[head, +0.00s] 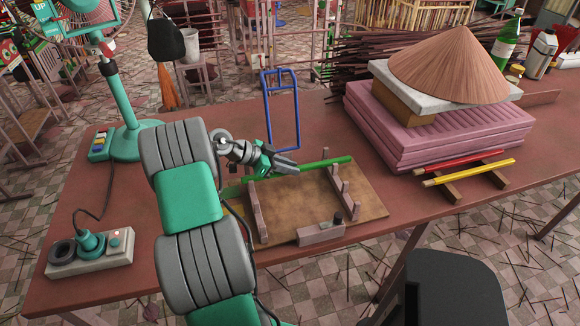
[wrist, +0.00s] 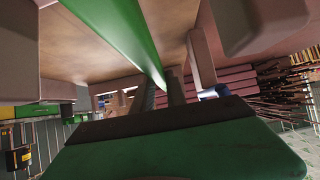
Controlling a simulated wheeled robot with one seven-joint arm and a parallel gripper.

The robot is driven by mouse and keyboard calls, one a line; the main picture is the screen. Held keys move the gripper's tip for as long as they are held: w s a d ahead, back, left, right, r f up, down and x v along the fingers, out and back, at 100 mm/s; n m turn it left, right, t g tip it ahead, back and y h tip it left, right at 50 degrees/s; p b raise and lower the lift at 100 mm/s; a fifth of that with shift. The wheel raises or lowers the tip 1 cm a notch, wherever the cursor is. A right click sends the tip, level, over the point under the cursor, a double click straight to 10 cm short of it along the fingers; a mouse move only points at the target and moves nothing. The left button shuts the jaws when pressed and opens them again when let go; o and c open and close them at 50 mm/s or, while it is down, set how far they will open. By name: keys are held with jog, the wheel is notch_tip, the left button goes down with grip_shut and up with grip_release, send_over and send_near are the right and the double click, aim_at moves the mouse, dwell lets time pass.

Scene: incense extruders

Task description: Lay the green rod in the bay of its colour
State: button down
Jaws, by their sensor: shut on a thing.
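The green rod (head: 325,163) lies across the far side of a brown board (head: 300,204) in the head view, running near the farthest pegs. My gripper (head: 288,167) is at the rod's middle-left stretch and is shut on it. In the wrist view the green rod (wrist: 128,25) runs down to the fingers (wrist: 164,95). The board carries a left row of upright pegs (head: 257,212) and a right row (head: 340,187), with bays between pegs. I cannot tell whether the rod touches the board or pegs. Colour marks on the bays are not clear.
A red rod (head: 458,162) and a yellow rod (head: 470,172) rest on wooden supports at right. A blue wire frame (head: 282,110) stands behind the board. A pink stack with a straw hat (head: 448,65) is at back right. A green fan (head: 125,110) and control box (head: 90,254) stand left.

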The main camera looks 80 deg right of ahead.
jog(key=shift+f, duration=0.2)
jog(key=c, duration=1.3)
grip_release()
jog(key=shift+c, duration=0.2)
jog(key=shift+r, duration=0.15)
